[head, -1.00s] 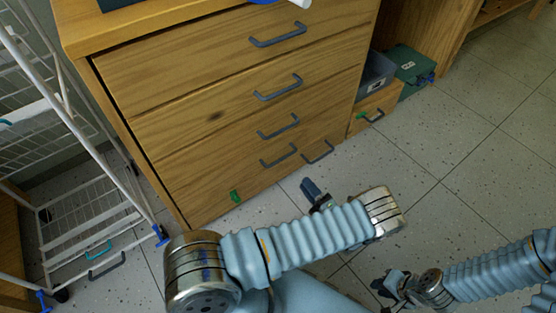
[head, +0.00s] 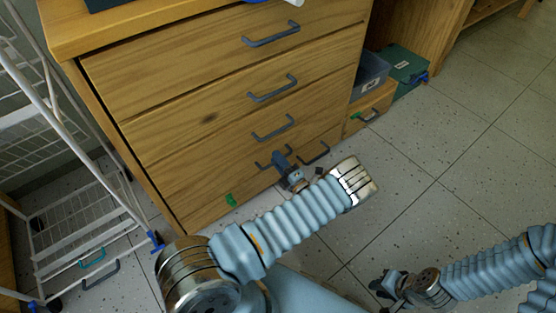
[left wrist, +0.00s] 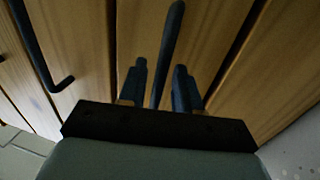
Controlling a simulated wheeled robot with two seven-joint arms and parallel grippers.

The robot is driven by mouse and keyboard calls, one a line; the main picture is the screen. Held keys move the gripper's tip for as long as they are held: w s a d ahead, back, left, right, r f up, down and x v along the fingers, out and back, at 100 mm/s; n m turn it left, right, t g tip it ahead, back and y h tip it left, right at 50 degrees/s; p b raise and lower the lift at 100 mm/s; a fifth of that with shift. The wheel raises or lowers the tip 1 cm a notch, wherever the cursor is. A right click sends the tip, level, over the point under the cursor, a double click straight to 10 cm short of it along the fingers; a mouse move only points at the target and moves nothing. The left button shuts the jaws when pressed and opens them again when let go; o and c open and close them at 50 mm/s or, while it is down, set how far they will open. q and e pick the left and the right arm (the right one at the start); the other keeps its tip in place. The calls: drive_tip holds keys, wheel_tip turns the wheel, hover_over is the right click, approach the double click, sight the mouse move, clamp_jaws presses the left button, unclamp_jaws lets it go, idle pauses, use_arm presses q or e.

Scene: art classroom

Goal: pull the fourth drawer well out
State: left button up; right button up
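The wooden chest (head: 180,115) has a stack of drawers with grey bar handles, all looking closed. The fourth drawer (head: 215,182) is low on the front, and its handle (head: 261,165) is partly covered by my left gripper (head: 279,158). In the left wrist view a dark handle bar (left wrist: 168,45) runs between the two fingers of my left gripper (left wrist: 158,88). The fingers are apart, with gaps beside the bar. My right gripper (head: 383,286) hangs over the floor at the lower right, away from the chest; its finger opening is too small to judge.
A white wire rack (head: 85,220) stands left of the chest. The floor (head: 440,170) in front is clear.

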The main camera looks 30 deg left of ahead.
use_arm(q)
drive_tip(key=shift+a, duration=0.15)
clamp_jaws()
idle(0.4)
